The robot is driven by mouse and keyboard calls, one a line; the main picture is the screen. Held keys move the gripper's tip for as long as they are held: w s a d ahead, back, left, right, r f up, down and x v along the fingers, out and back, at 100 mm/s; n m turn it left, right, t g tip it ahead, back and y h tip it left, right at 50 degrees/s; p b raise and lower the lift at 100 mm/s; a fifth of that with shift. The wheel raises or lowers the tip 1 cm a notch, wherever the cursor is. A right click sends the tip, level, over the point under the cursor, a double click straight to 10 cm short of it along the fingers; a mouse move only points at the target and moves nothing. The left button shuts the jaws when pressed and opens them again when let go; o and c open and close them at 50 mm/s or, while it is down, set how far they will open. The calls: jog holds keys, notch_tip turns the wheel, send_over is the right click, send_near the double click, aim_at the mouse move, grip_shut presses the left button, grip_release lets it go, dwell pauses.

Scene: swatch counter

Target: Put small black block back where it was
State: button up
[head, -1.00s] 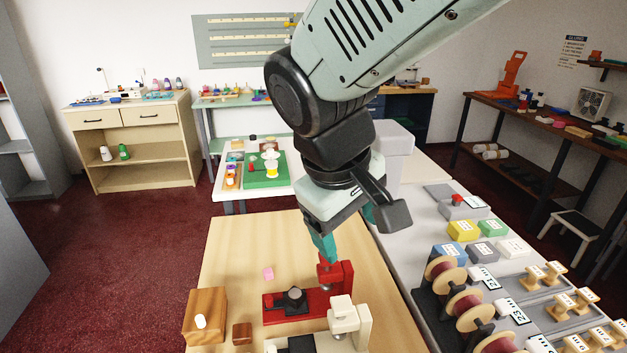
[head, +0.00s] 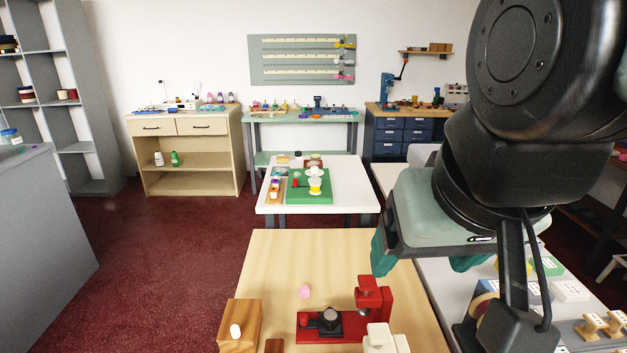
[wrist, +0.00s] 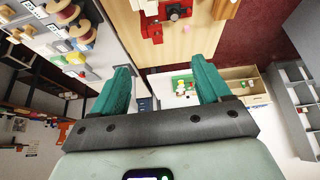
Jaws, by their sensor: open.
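A small black block with a rounded top (head: 328,318) sits on the base of a red fixture (head: 375,300) on the pale wooden table; I cannot tell for certain that it is the task's block. It also shows in the wrist view (wrist: 175,13), near the top edge. My gripper (head: 425,268) is open, raised to the right of the red fixture and apart from it. In the wrist view, its teal fingers (wrist: 160,68) are wide apart with nothing between them.
A pink piece (head: 305,291) lies behind the red fixture. A wooden block with a white piece (head: 240,325) stands left; a cream fixture (head: 385,340) is in front. A white table with a green board (head: 309,186) stands beyond. The wooden table's far part is clear.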

jog(key=w+a+f+m+g, duration=0.2)
jog(key=w+f+m, duration=0.1)
jog(key=w, duration=0.7)
jog(key=m+g, duration=0.4)
jog(key=m, duration=0.2)
send_over(330, 315)
jog(key=f, duration=3.2)
jog(key=shift+w+a+f, duration=0.1)
jog(key=shift+w+a, duration=0.05)
jog(key=shift+a, duration=0.05)
jog(key=shift+d+f, duration=0.15)
jog(key=shift+f, duration=1.4)
jog(key=shift+d+f, duration=0.1)
jog(key=shift+f, duration=1.4)
jog(key=shift+c, duration=0.2)
